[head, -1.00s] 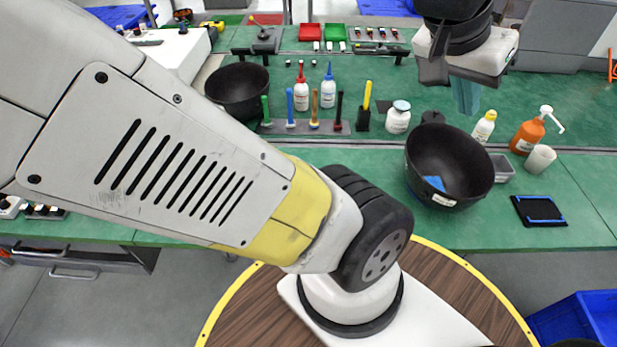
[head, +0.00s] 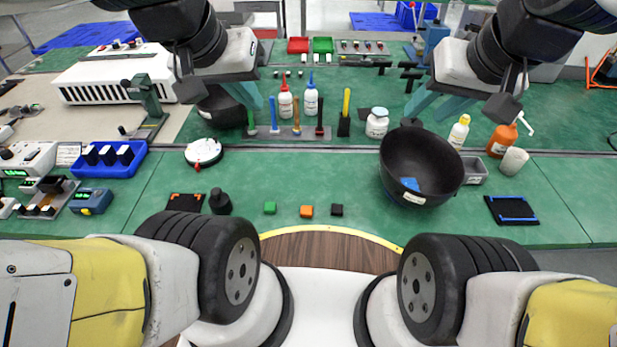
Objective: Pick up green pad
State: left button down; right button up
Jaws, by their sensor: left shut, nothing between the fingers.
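A small green pad (head: 270,208) lies flat near the front edge of the green table, left of an orange pad (head: 306,211) and a black pad (head: 337,210). Nothing touches it. My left gripper (head: 247,97) is above the back left of the table, in front of a dark bowl, with its fingers shut and empty. My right gripper (head: 437,108) hangs above the dark bowl (head: 432,150) on the right, its two teal fingers apart and nothing visible between them. Both grippers are well behind the green pad.
A black pot-shaped object (head: 220,202) and a dark orange-marked tray (head: 185,202) stand left of the pads. A white round device (head: 203,152) lies behind them. Bottles and a tool rack (head: 290,132) stand further back. The table around the pads is clear.

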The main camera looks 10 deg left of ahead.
aim_at(269, 207)
jog(key=j+u, duration=0.1)
jog(key=u, duration=0.55)
jog(key=k+j, duration=0.6)
jog(key=j, duration=0.15)
